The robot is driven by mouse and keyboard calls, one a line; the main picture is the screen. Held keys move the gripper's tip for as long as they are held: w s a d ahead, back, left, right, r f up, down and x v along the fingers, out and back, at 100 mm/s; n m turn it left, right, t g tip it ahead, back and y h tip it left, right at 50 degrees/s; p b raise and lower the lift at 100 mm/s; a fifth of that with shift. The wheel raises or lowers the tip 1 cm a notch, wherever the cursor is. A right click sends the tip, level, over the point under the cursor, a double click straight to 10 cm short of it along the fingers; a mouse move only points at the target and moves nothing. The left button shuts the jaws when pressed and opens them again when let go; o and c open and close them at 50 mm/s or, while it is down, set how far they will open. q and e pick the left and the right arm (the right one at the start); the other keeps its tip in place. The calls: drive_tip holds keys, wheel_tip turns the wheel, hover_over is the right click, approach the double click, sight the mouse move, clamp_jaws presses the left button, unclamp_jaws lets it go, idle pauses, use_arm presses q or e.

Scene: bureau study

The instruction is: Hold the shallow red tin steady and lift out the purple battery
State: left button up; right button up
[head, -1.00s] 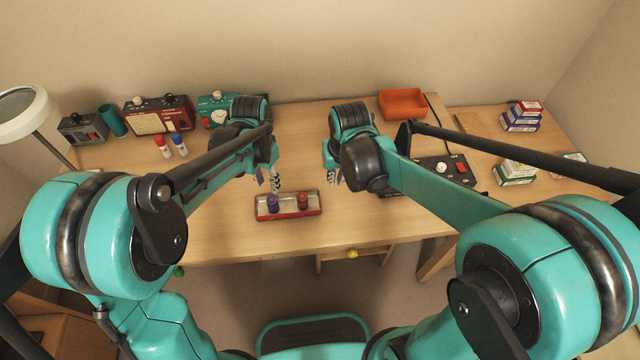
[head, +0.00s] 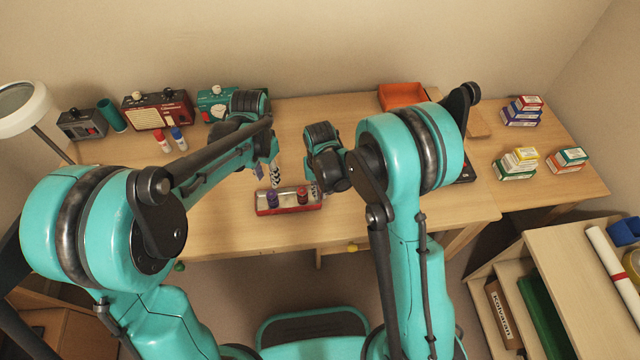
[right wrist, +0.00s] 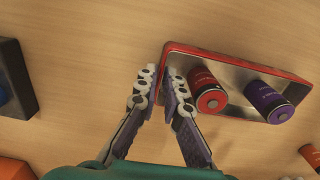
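The shallow red tin (head: 262,211) lies near the front of the desk with a purple battery (head: 272,198) at its left and a red battery (head: 302,196) at its right, both upright. In the right wrist view, turned about, are the tin (right wrist: 235,52), red battery (right wrist: 208,92) and purple battery (right wrist: 268,101). My right gripper (right wrist: 160,92) is open at the tin's short end, one finger outside and the other over the rim; contact is unclear. My left gripper (head: 267,176) is just behind the tin's left part, its fingers apart and empty.
An orange tray (head: 402,95) stands at the back. Red and blue capped tubes (head: 170,141) and radios (head: 158,110) are at the back left. Small boxes (head: 520,160) stand at the right. A shelf (head: 560,245) is at the lower right. The desk left of the tin is clear.

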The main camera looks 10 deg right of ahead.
sight(270, 194)
idle(0.3)
idle(0.4)
use_arm(q)
drive_tip(key=f+m, duration=0.1)
drive_tip(key=m, duration=0.3)
drive_tip(key=f+m, duration=0.2)
drive_tip(key=m, duration=0.2)
drive_tip(key=f+m, duration=0.1)
drive_tip(key=m, duration=0.3)
drive_tip(key=shift+w+a+f+m, duration=0.2)
drive_tip(key=shift+a+f+m, duration=0.15)
drive_tip(key=shift+a+m, duration=0.05)
drive_tip(key=shift+s+d+f, duration=0.1)
drive_tip(key=shift+d+f, duration=0.05)
drive_tip(key=shift+f, duration=1.2)
drive_tip(key=shift+s+d+f, duration=0.1)
drive_tip(key=shift+d+f, duration=0.05)
drive_tip(key=shift+f, duration=1.2)
clamp_jaws()
